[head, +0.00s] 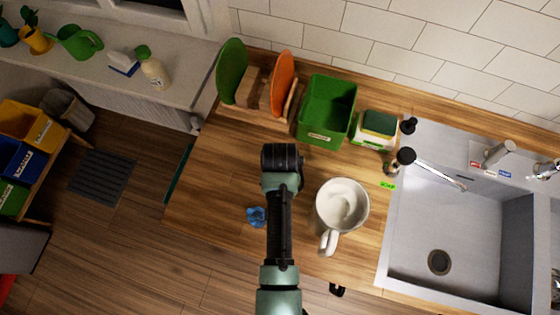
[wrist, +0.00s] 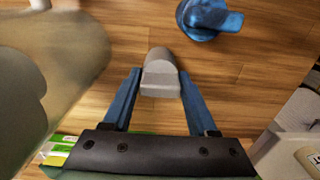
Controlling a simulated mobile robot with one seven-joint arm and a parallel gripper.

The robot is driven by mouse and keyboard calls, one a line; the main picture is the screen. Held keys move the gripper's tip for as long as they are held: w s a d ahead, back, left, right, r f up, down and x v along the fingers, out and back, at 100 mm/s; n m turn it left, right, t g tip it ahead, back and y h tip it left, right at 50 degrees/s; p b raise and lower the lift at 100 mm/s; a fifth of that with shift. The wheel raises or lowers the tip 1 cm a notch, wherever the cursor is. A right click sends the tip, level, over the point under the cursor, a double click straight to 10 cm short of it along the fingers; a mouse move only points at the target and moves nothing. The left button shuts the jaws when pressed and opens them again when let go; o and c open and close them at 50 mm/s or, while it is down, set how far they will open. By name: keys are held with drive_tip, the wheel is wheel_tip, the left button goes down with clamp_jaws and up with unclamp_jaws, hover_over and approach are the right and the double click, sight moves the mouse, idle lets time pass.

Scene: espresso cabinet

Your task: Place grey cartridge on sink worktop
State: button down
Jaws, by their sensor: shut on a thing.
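The grey cartridge (wrist: 160,78) sits between the two blue fingers of my gripper (wrist: 159,84) in the wrist view. My gripper is shut on it. Its rounded end points away from the palm, over the wooden worktop (head: 215,180). I cannot tell whether the cartridge touches the wood. In the head view my own arm hides the fingers and the cartridge. The sink (head: 420,225) is set into the worktop at the right.
A blue object (head: 256,216) lies close by on the wood, also in the wrist view (wrist: 205,17). A white mug (head: 342,205) stands right of my arm. A green bin (head: 327,105), a plate rack and a sponge (head: 379,123) line the back.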

drive_tip(key=shift+c, duration=0.9)
unclamp_jaws()
wheel_tip(320, 180, up, 12)
drive_tip(key=b, duration=0.1)
drive_tip(key=w+r+n+t, duration=0.1)
drive_tip(key=w+r+t, duration=0.5)
drive_tip(key=w+r, duration=0.5)
drive_tip(key=w+r+t, duration=0.7)
drive_tip(key=r, duration=0.9)
wheel_tip(320, 180, up, 17)
drive_tip(key=s+n+t, duration=0.1)
drive_tip(key=t, duration=0.5)
drive_tip(key=s+r+t, duration=0.4)
drive_tip(key=s+r, duration=0.2)
drive_tip(key=r, duration=0.4)
drive_tip(key=s+r+n+t, duration=0.1)
drive_tip(key=s+r+t, duration=0.3)
drive_tip(key=r, duration=0.5)
drive_tip(key=s, duration=0.2)
drive_tip(key=shift+s+r+n, duration=0.3)
drive_tip(key=shift+s+r, duration=0.05)
